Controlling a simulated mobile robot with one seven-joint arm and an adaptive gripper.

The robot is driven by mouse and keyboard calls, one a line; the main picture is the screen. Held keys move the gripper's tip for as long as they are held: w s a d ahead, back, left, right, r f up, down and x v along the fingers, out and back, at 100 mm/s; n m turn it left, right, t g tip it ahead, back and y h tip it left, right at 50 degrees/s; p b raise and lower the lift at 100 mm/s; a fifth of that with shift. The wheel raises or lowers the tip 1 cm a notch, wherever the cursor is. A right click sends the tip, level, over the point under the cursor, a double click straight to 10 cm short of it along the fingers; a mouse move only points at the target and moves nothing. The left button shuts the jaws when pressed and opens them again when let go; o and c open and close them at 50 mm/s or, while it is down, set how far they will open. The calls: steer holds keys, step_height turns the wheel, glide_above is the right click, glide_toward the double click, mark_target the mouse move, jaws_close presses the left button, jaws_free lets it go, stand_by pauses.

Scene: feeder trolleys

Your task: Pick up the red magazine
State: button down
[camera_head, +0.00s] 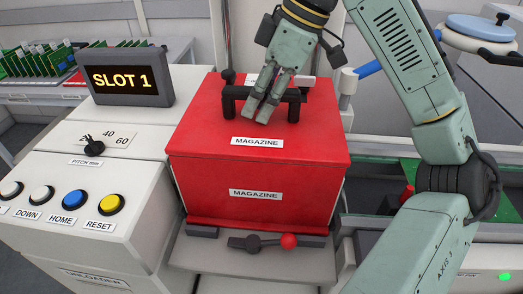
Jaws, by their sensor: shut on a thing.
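The red magazine (255,170) is a large red box with white "MAGAZINE" labels on its top and front. It rests upright on the grey shelf (250,262) of the unloader machine. A black handle (293,108) stands on its top. My gripper (265,104) reaches down from above and is shut on this handle. The fingers cover part of the handle, so the exact contact is hidden.
A black lever with a red knob (288,241) lies on the shelf in front of the magazine. Left is a control panel with buttons (72,198) and a "SLOT 1" display (122,79). A rack of green boards (38,62) stands back left. A blue-topped round part (482,27) is at upper right.

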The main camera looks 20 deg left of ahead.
stand_by(0.3)
steer(key=shift+r, duration=0.1)
steer(key=shift+r+b, duration=0.1)
steer(key=shift+b, duration=0.2)
step_height(320, 180, up, 10)
steer(key=shift+r+p, duration=0.15)
steer(key=shift+p, duration=0.15)
stand_by(0.3)
step_height(320, 180, up, 7)
steer(key=p, duration=0.3)
stand_by(1.1)
stand_by(0.4)
